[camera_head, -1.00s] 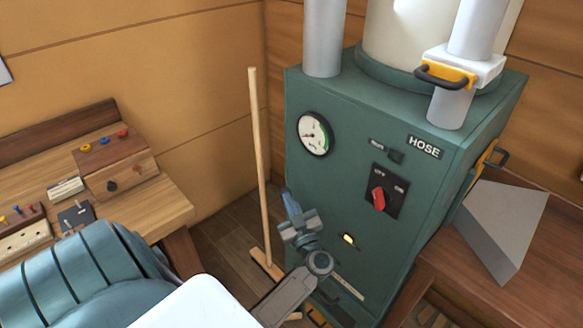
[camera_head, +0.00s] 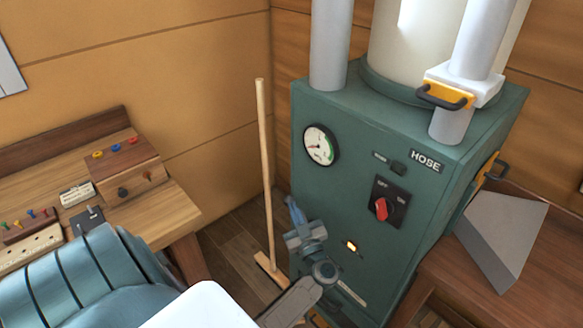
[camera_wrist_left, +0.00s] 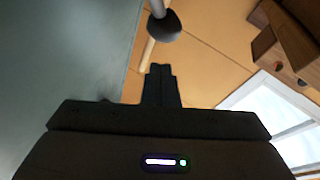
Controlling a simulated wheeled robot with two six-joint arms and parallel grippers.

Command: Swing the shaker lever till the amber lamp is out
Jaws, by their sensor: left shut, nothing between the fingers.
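The amber lamp (camera_head: 351,246) is lit on the front of the green cabinet (camera_head: 345,195). My left gripper (camera_head: 294,208) is shut and empty, in front of the cabinet's lower left edge, left of the lamp. In the left wrist view its closed fingers (camera_wrist_left: 160,85) point at a grey rod with a dark knob (camera_wrist_left: 163,25), probably the shaker lever. The knob is just beyond the fingertips, and a gap shows between them. In the head view I cannot make out the lever; the gripper may hide it. My right gripper is not in view.
A broom (camera_head: 264,170) stands close left of the gripper. The cabinet bears a gauge (camera_head: 321,145) and a red switch (camera_head: 381,208). A wooden bench (camera_head: 165,215) is at the left, a ribbed teal body (camera_head: 75,275) at the lower left, a grey wedge (camera_head: 505,235) at the right.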

